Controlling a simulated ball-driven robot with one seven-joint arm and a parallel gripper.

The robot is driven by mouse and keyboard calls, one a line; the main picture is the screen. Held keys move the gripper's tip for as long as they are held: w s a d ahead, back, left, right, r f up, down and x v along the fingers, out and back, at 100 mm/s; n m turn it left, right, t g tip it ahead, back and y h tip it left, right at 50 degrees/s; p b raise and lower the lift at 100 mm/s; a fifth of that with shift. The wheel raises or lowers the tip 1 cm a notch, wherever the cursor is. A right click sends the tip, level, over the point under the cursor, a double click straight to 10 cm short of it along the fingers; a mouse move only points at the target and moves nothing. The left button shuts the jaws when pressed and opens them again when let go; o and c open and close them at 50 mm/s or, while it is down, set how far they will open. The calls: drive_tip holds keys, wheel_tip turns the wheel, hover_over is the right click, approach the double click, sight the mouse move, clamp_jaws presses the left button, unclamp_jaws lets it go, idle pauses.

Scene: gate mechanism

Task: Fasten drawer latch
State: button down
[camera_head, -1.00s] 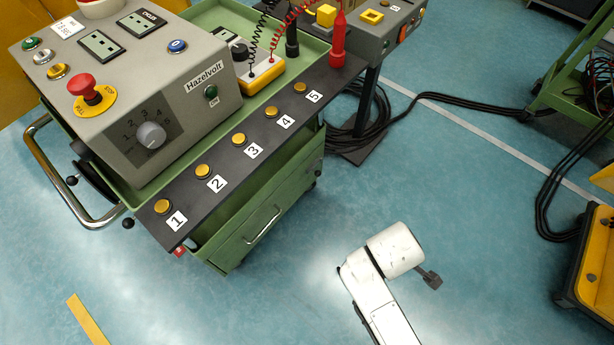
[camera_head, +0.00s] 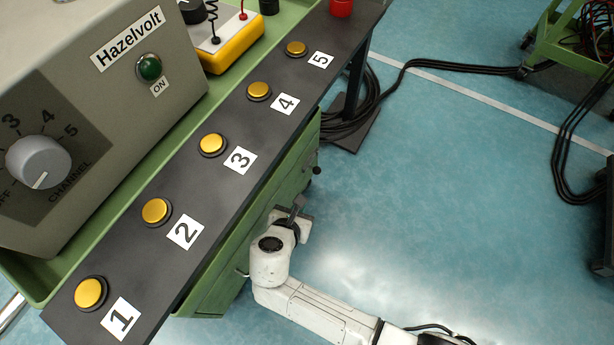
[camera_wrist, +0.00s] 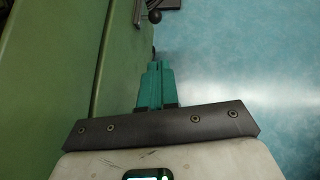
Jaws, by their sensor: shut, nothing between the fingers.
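The green drawer front (camera_head: 213,287) is on the cart's side, below the dark button shelf, and mostly hidden by that shelf and my arm. A small round black knob (camera_head: 316,170) sticks out at the cart's far corner. In the wrist view a black knob (camera_wrist: 154,17) sits beside a grey metal piece (camera_wrist: 168,4) at the green panel's edge; I cannot tell for sure whether this is the latch. My gripper (camera_head: 299,205) is beside the cart's side, short of the knob. In the wrist view its teal fingers (camera_wrist: 155,68) are shut and empty, pointing towards the knob.
The shelf (camera_head: 205,185) with several yellow buttons overhangs the drawer side. The grey Hazelvolt box (camera_head: 85,110) stands on the cart. Black cables (camera_head: 350,122) lie on the floor behind the cart. The blue floor (camera_head: 440,210) to the right is clear.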

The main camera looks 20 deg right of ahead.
sight(313, 170)
drive_tip(key=shift+w+a, duration=0.15)
drive_tip(key=shift+f, duration=0.1)
drive_tip(key=d+r+b+x, duration=0.1)
drive_tip(key=b+x, duration=0.6)
drive_tip(key=x, duration=0.6)
drive_tip(key=shift+w, duration=0.55)
drive_tip(key=shift+d+r, duration=0.1)
drive_tip(key=shift+r, duration=0.05)
